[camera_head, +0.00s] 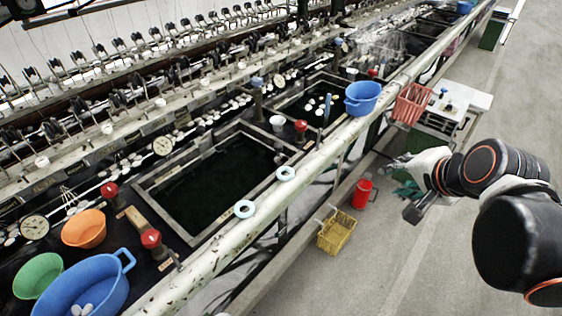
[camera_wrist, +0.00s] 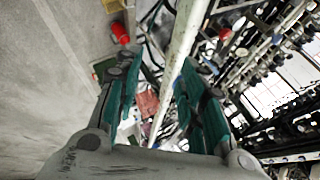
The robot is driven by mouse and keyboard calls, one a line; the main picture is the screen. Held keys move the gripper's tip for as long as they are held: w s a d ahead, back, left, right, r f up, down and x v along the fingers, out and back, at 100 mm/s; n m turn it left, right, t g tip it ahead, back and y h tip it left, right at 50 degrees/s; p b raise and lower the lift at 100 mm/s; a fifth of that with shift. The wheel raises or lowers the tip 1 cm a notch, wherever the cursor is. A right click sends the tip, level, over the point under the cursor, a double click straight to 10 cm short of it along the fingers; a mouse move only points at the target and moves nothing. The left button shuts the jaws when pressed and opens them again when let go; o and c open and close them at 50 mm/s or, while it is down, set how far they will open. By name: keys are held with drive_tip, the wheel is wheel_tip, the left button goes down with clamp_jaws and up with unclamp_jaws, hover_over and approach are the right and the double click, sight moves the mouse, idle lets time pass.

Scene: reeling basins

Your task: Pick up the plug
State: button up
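I cannot make out a plug for certain in either view. Small dark and pale items, too small to name, lie on the white table (camera_head: 470,97) at the right. My gripper (camera_head: 400,175) shows in the head view at the end of my arm, over the floor side of the long rail. In the wrist view my gripper (camera_wrist: 159,62) has its two teal-padded fingers spread apart. No object is held between them; the pale rail and a reddish basket show through the gap.
A blue tub (camera_head: 362,98) and a red basket (camera_head: 411,103) are at the rail. A red container (camera_head: 362,193) and yellow basket (camera_head: 337,232) stand below. Floor at right is clear.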

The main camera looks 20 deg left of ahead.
drive_tip(key=w+a+f+m+y+p, duration=0.1)
drive_tip(key=w+a+f+m+y, duration=0.3)
drive_tip(key=w+a+m, duration=0.6)
drive_tip(key=m+y+p, duration=0.1)
drive_tip(key=m+y, duration=0.2)
drive_tip(key=m, duration=0.5)
approach(281, 148)
drive_tip(key=b+x, duration=0.2)
drive_tip(key=x, duration=0.4)
drive_tip(key=shift+w+f, duration=0.25)
drive_tip(key=shift+w, duration=0.05)
drive_tip(key=b+x, duration=0.2)
drive_tip(key=x, duration=0.3)
drive_tip(key=shift+a, duration=0.25)
drive_tip(key=shift+r, duration=0.15)
clamp_jaws()
